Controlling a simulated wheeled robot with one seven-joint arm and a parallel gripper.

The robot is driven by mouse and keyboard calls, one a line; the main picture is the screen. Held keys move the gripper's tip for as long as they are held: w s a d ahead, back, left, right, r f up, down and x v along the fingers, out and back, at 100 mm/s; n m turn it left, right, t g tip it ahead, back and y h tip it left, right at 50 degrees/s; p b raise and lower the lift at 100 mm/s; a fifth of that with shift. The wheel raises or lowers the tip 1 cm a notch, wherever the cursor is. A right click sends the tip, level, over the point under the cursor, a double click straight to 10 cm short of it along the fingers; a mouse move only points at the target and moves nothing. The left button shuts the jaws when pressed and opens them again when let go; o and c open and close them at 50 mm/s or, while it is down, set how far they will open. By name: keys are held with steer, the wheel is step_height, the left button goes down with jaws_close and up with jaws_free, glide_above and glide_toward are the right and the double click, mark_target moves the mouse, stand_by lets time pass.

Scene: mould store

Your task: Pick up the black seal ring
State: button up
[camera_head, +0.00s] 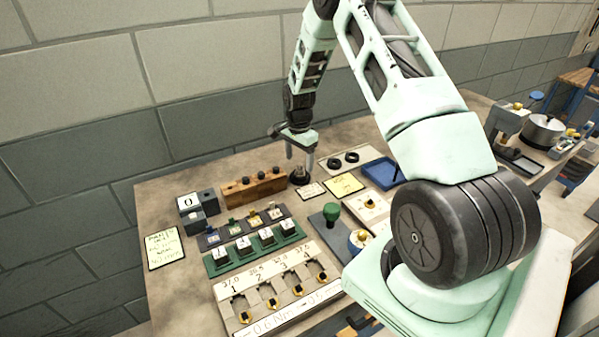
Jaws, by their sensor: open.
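Two black rings lie side by side on a pale plate at the back of the bench: the left black ring (334,163) and the right black ring (352,157). Which one the task means I cannot tell. My gripper (300,160) is open and points down, a little left of the rings and apart from them. Just below its fingers stands a dark round piece (300,178); whether the fingers touch it I cannot tell. Nothing shows held between the fingers.
A wooden block with dark pegs (253,188) stands left of my gripper. A blue tray (382,173) lies right of the rings, near my arm. The wall runs close behind.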

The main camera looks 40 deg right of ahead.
mark_target(298, 165)
steer(key=shift+w+d+f+p, duration=0.15)
steer(key=shift+f+p, duration=0.65)
steer(key=shift+f, duration=0.65)
steer(key=shift+w+f+p, duration=0.15)
steer(key=shift+f+p, duration=0.6)
steer(key=shift+f, duration=0.65)
steer(key=c, duration=1.1)
steer(key=shift+c, duration=0.2)
steer(key=shift+r, duration=0.1)
step_height(298, 165, up, 9)
steer(key=b, duration=0.3)
steer(key=shift+r+b, duration=0.1)
steer(key=shift+b, duration=0.3)
step_height(298, 165, up, 8)
steer(key=p, duration=0.4)
steer(key=shift+p, duration=0.35)
